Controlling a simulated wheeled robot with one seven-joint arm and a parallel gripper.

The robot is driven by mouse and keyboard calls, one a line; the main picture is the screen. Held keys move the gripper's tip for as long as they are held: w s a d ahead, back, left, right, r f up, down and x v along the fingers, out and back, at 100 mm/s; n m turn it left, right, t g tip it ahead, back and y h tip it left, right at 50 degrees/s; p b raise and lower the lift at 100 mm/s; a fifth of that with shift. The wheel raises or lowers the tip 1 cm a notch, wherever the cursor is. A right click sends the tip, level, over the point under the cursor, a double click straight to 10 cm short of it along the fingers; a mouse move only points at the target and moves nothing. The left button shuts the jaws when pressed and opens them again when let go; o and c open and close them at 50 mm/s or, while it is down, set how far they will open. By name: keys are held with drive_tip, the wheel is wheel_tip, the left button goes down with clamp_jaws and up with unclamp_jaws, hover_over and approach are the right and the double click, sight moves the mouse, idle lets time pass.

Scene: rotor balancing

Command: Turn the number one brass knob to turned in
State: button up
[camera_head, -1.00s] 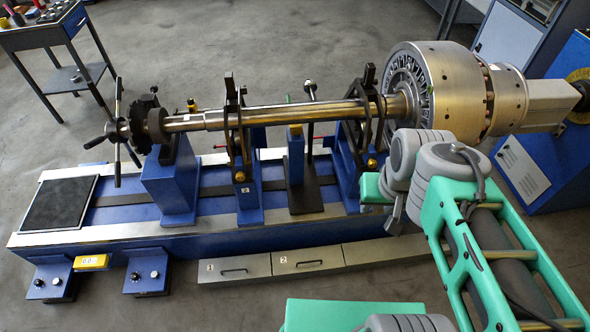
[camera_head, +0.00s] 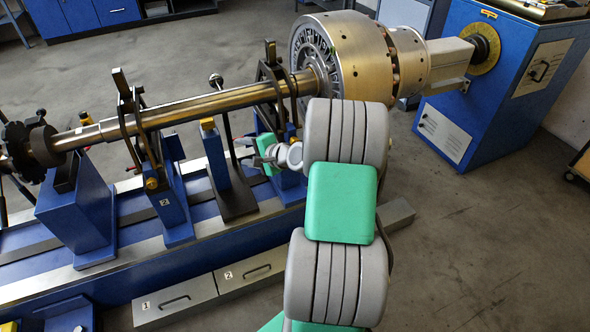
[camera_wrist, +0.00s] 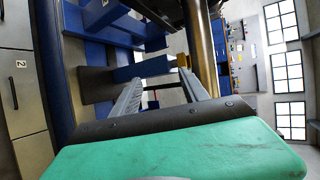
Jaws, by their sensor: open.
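The stand marked 2 (camera_head: 170,205) carries a brass knob (camera_head: 151,184) on its near side. The other shaft stand (camera_head: 289,185), to the right, is partly covered by my gripper (camera_head: 247,151). I cannot make out a brass knob on it or read a number one there. My gripper is open and empty, at the left of that stand and below the steel shaft (camera_head: 200,106). In the wrist view my two fingers (camera_wrist: 158,78) are apart, with a blue post (camera_wrist: 143,68) with a yellow top (camera_wrist: 183,62) beyond them.
The yellow-topped post (camera_head: 208,125) stands between the two stands, close to my fingers. The large rotor drum (camera_head: 345,60) is above and right of my wrist. Drawers (camera_head: 175,301) line the front of the blue bed. Open floor lies to the right.

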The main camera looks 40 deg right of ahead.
drive_tip(key=s+d+f+m+t+h+b, duration=0.25)
drive_tip(key=d+f+m, duration=0.35)
drive_tip(key=d+f, duration=0.3)
drive_tip(key=m+t+h+b, duration=0.2)
drive_tip(key=m+h, duration=0.3)
drive_tip(key=m, duration=0.2)
approach(294, 141)
drive_tip(key=d+f, duration=0.1)
drive_tip(key=f, duration=0.1)
drive_tip(key=x, duration=0.8)
drive_tip(key=shift+w+r, duration=0.15)
drive_tip(key=shift+r, duration=0.15)
clamp_jaws()
